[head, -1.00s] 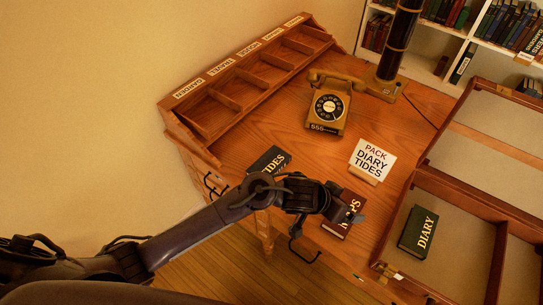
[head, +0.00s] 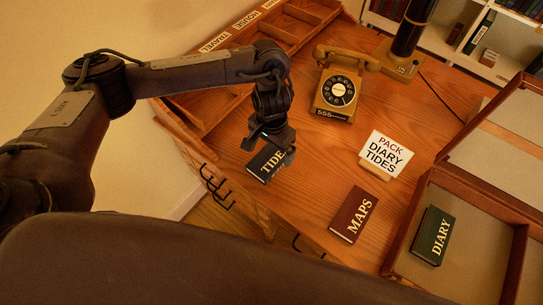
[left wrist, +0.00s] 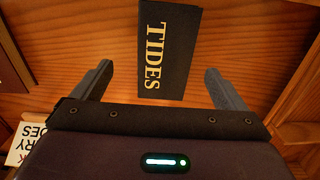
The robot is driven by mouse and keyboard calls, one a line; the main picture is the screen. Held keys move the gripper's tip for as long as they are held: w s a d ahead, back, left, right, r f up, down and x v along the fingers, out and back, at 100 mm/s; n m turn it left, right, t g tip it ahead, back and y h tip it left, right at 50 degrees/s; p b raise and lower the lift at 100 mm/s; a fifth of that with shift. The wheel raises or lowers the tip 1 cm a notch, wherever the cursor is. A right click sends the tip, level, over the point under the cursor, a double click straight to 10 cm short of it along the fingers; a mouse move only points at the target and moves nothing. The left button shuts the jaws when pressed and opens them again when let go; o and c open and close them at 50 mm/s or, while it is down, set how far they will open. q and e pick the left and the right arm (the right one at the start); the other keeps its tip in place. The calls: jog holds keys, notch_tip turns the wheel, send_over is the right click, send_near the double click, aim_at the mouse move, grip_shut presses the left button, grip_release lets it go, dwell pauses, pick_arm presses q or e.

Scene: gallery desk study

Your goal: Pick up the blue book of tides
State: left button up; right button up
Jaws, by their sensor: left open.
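The TIDES book (head: 262,168) lies flat on the wooden desk, near its front left edge. Its cover looks very dark, almost black, with gold lettering. My left gripper (head: 268,140) is over it in the head view and hides part of it. In the left wrist view the book (left wrist: 168,48) lies between and ahead of the two spread fingers, and the gripper (left wrist: 158,78) is open and empty. The exact height gap cannot be told. My right gripper is not in view.
A red MAPS book (head: 354,214) lies on the desk to the right. A sign (head: 386,154) reads PACK DIARY TIDES. An open case (head: 414,212) holds the DIARY book (head: 433,236). A telephone (head: 338,92) and a labelled pigeonhole rack (head: 195,105) stand behind.

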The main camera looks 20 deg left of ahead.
aim_at(271, 157)
pick_arm(q)
jog(key=f, duration=0.1)
jog(key=f+b, duration=0.1)
jog(key=f, duration=0.1)
jog(key=w+f+b, duration=0.1)
jog(key=f, duration=0.1)
jog(key=shift+a, duration=0.2)
jog(key=shift+f, duration=0.3)
jog(key=c, duration=1.1)
jog(key=shift+c, duration=0.2)
jog(key=shift+r, duration=0.1)
